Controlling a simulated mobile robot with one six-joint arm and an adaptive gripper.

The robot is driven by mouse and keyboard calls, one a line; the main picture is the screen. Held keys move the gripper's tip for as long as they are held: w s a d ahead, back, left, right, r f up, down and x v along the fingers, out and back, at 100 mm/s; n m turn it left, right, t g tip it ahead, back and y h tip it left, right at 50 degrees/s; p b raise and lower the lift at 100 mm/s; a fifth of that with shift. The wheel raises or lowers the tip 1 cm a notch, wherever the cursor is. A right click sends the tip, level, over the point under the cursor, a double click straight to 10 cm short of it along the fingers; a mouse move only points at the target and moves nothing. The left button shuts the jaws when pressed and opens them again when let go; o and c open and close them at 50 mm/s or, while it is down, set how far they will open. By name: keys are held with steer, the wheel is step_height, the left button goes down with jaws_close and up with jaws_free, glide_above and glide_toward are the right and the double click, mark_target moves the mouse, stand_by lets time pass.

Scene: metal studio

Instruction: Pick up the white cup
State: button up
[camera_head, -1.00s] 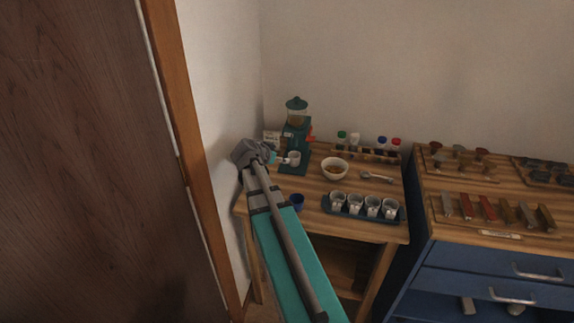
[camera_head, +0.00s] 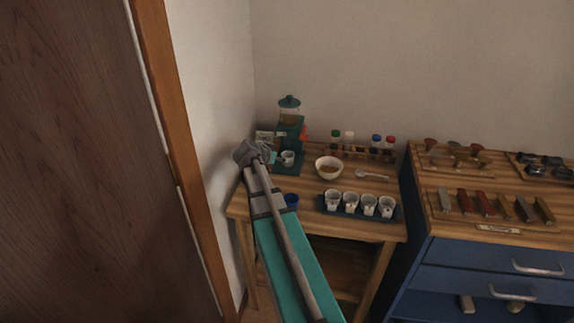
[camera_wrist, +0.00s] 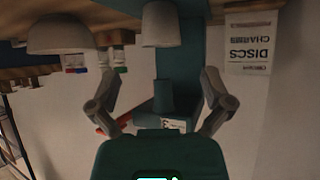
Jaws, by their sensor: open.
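A white cup (camera_head: 287,158) stands on the base of a teal dispenser machine (camera_head: 290,133), which has a clear jar on top. The cup hangs at the top of the upside-down wrist view (camera_wrist: 161,24). My gripper (camera_head: 272,159) is just left of the cup in the head view, partly hidden by my arm. In the wrist view my gripper (camera_wrist: 158,72) is open and empty, with its fingers apart on either side of the cup's line.
Several pale cups stand in a dark blue tray (camera_head: 387,219). A white bowl (camera_head: 329,168), a spoon (camera_head: 371,176) and a blue cup (camera_head: 291,200) share the wooden table (camera_head: 300,223). Capped bottles stand at the back. A white wall is close on the left; a blue cabinet (camera_head: 480,265) stands right.

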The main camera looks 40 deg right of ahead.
mark_target(291, 156)
steer(key=shift+b+x, duration=0.65)
steer(key=shift+x, duration=1)
steer(key=shift+b+x, duration=1.35)
steer(key=shift+x, duration=1.3)
steer(key=shift+r, duration=0.15)
steer(key=c, duration=1)
steer(key=shift+r, duration=0.2)
